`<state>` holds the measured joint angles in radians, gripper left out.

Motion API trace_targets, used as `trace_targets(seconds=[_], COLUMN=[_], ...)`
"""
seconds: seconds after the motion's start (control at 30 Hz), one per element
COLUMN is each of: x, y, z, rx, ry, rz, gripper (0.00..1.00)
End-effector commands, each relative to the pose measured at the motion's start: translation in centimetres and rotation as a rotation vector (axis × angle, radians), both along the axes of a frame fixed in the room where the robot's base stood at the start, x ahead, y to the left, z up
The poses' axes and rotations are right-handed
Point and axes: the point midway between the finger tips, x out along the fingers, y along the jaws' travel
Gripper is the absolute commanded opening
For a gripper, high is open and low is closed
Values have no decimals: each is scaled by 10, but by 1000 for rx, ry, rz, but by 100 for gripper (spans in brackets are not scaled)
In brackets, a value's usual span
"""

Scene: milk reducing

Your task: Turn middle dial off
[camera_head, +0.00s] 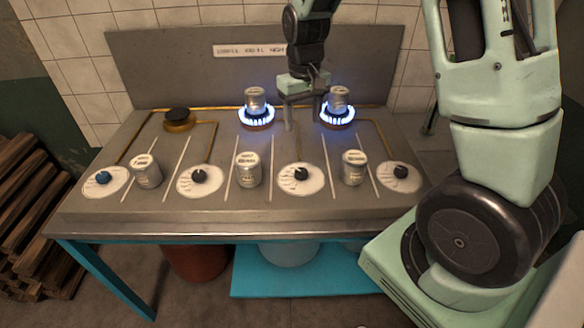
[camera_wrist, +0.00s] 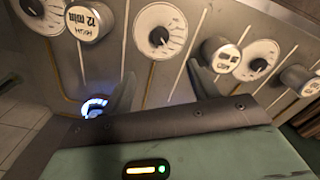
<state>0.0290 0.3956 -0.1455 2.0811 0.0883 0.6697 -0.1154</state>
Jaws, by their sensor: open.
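Four white round dials line the front of the stove panel: far left with a blue knob (camera_head: 104,177), then three with black knobs: left-centre dial (camera_head: 183,183), right-centre dial (camera_head: 301,188) and far right dial (camera_head: 400,183). Which one counts as middle I cannot tell. My gripper (camera_head: 304,105) is open and empty, behind the right-centre dial, between the two lit burners. In the wrist view, the right-centre dial (camera_wrist: 151,47) lies beyond and between my fingers (camera_wrist: 160,92); the left-centre dial (camera_wrist: 252,53) is to its right. No dial is touched.
Silver cans stand on the lit left burner (camera_head: 256,122) and lit right burner (camera_head: 337,122); a third burner (camera_head: 178,122) is unlit. Cans (camera_head: 147,172), (camera_head: 248,170) and (camera_head: 353,168) stand between the dials. A wall panel (camera_head: 190,65) rises behind the stove.

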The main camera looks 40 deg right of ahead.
Motion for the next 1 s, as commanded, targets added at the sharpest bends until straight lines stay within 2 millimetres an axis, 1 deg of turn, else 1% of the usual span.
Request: trace_targets(seconds=[0.17,0.5,0.7,0.83,1.0], x=[-2,-2,-2,-1,-1], y=[1,2,2,2,2], z=[-30,-101,-138,-154,-164], rx=[2,2,2,1,1], ry=[7,7,5,3,1], rz=[1,2,2,3,3], gripper=[59,59,59,59,59])
